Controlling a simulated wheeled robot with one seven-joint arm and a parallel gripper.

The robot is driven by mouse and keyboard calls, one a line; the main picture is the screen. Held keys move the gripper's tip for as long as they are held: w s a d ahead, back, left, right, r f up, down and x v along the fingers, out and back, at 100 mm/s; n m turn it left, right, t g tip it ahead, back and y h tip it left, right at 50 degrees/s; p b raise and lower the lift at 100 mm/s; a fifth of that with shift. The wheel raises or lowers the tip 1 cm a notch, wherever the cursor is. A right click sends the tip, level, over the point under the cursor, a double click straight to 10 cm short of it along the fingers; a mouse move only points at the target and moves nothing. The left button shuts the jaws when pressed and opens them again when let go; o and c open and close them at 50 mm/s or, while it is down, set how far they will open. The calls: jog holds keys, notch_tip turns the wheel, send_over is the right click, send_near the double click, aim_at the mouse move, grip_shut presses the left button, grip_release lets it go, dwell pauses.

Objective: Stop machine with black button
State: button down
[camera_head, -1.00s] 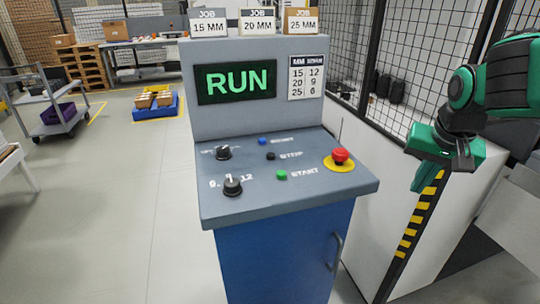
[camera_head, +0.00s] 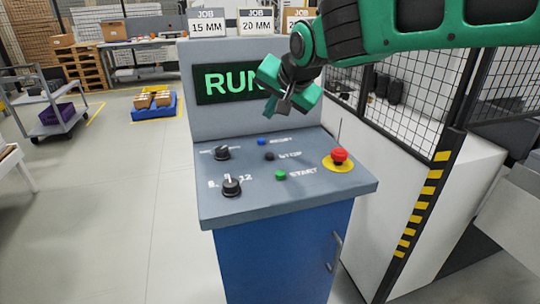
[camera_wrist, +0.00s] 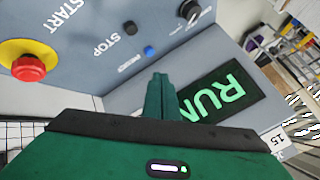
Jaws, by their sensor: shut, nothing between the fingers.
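The black stop button (camera_head: 269,156) sits on the sloped top of the grey control console (camera_head: 215,205), beside the label STOP. It also shows in the wrist view (camera_wrist: 130,27). The blue button (camera_head: 262,142) is just behind it and the green start button (camera_head: 280,175) just in front. The screen (camera_head: 222,82) reads RUN, partly covered by my arm. My gripper (camera_head: 281,110) is shut and empty, in the air above the back of the panel, apart from the buttons. In the wrist view its closed fingers (camera_wrist: 159,95) point toward the panel near the blue button.
A red emergency button (camera_head: 339,155) on a yellow base stands at the panel's right. Two black knobs (camera_head: 231,187) (camera_head: 222,153) are on the left. A mesh fence (camera_head: 415,105) and white machine housing (camera_head: 440,190) stand to the right.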

jog(key=shift+f, duration=4.6)
jog(key=shift+s+f, duration=0.1)
jog(key=shift+f, duration=0.6)
jog(key=shift+r, duration=0.9)
jog(key=shift+r, duration=2.5)
